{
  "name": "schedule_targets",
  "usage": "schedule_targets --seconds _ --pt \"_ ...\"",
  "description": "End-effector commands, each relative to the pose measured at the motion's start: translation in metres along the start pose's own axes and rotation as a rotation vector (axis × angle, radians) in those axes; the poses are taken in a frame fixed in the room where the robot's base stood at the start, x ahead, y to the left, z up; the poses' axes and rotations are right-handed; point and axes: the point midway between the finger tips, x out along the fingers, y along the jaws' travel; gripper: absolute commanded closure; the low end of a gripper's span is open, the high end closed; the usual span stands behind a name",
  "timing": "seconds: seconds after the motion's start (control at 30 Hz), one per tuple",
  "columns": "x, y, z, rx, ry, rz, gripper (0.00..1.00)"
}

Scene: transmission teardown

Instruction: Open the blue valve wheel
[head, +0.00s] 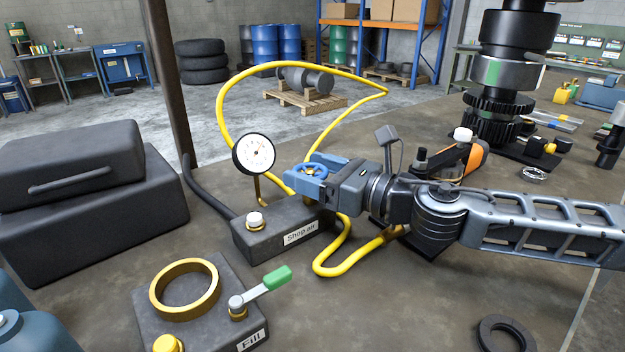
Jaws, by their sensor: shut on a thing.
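The blue valve wheel (313,169) sits above the dark block labelled "Shop air" (283,232). My gripper (312,172) reaches in from the right. Its blue-grey fingers lie around the wheel, one on the far side and one on the near side, and are shut on it. The fingers hide parts of the rim, and the valve's stem is mostly hidden below. A round white gauge (254,154) with a red needle stands on the block to the left of the wheel. How far the wheel is turned cannot be told.
A yellow hose (331,268) loops behind the gripper and in front of the block. A "Fill" block with a brass ring (185,289) and green-handled lever (262,286) stands in front. A black case (80,195) is left; a gear shaft stack (505,80) stands back right.

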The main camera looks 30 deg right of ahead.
Motion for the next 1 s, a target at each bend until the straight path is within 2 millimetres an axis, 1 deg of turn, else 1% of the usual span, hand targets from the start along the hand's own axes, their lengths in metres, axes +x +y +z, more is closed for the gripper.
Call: schedule_targets --seconds 0.37,0.4,0.6,1.0 --pt "0.0 0.0004 -0.0002 0.003 0.001 0.006 0.58" --pt "0.0 0.0004 -0.0002 0.003 0.001 0.006 0.27" --pt "0.0 0.0002 -0.0001 0.002 0.0 0.005 0.07" --pt "0.0 0.0002 0.0006 0.001 0.0 0.001 0.07"
